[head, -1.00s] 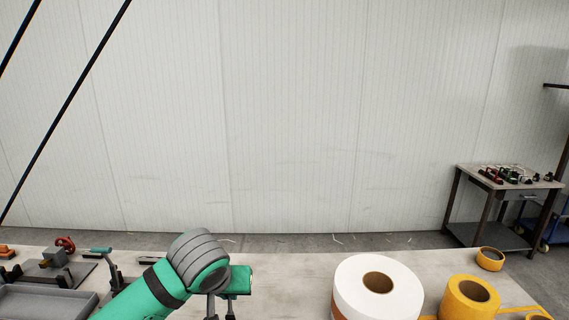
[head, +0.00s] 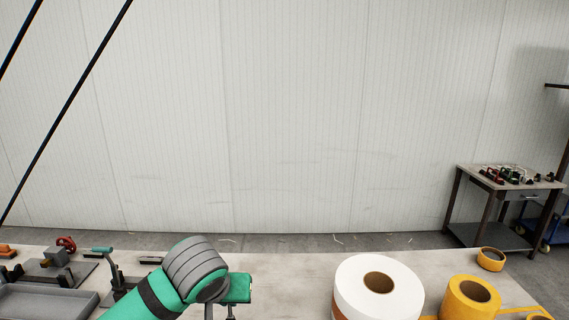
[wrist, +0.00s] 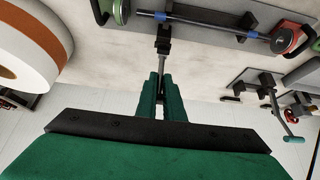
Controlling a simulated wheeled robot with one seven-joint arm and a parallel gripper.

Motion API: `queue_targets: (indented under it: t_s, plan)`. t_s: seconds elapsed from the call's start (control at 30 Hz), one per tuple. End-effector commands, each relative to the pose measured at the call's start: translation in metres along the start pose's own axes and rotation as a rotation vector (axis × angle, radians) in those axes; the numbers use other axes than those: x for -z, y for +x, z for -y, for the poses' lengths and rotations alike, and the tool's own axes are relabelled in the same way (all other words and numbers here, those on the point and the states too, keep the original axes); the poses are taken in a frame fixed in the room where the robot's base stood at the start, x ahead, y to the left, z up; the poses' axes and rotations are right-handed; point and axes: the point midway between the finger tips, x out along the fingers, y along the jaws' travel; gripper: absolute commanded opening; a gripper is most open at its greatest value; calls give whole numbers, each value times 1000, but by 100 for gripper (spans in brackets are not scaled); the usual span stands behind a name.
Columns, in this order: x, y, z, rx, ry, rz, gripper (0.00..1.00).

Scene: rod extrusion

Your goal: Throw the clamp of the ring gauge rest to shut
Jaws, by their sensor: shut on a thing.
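In the wrist view my gripper (wrist: 163,80) has its two green fingers closed around the lower end of a slim clamp lever (wrist: 162,38) with a dark joint and metallic stem. The held end is hidden between the fingers. The lever reaches up the picture to a long grey rest (wrist: 215,34). A dark bar (wrist: 212,25) with a blue section lies along it, with a red ring (wrist: 284,41) at the right and a green ring (wrist: 121,12) at the left. In the head view my arm hides the rest, and the gripper's fingertips are out of sight.
A teal-handled clamp (head: 101,250), a grey tray (head: 48,300) and a fixture with a red handwheel (head: 66,243) stand at the left. A white roll (head: 378,292) and yellow rolls (head: 470,298) stand at the right.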

Motion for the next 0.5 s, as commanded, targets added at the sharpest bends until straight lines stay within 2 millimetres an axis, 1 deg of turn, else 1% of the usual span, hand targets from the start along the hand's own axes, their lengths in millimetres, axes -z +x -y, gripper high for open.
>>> queue_targets:
  t_s: [0.23,0.5]
  plan:
    - [-7,-4,1,2,-2,0,0]
    - [-8,-5,1,2,-1,1,0]
